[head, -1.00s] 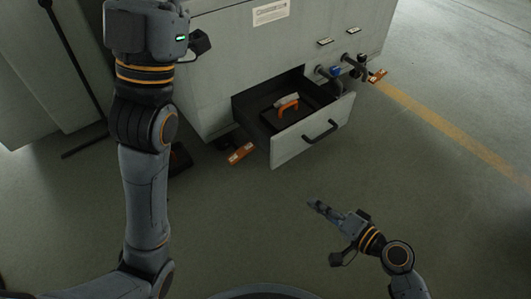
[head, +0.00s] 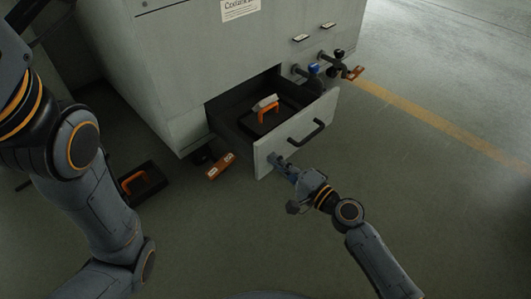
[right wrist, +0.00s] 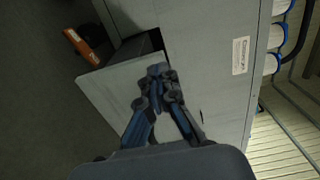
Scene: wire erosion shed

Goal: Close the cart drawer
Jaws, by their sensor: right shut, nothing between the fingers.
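The cart (head: 170,70) is a pale grey cabinet with its low drawer (head: 268,155) pulled out. The drawer's front panel has a black bar handle (head: 306,133). Inside the drawer lies a dark item with an orange handle (head: 268,113). My right gripper (head: 276,160) is shut and empty, its tips at the left part of the drawer front, below and left of the handle. In the right wrist view the fingers (right wrist: 158,72) lie over the drawer front (right wrist: 115,85); whether they touch it is unclear. My left arm shows at the left, but its gripper is out of view.
A dark tray with an orange handle (head: 134,182) is on the floor at left. Valves with a blue part (head: 313,69) stand above the drawer. The floor at right is clear.

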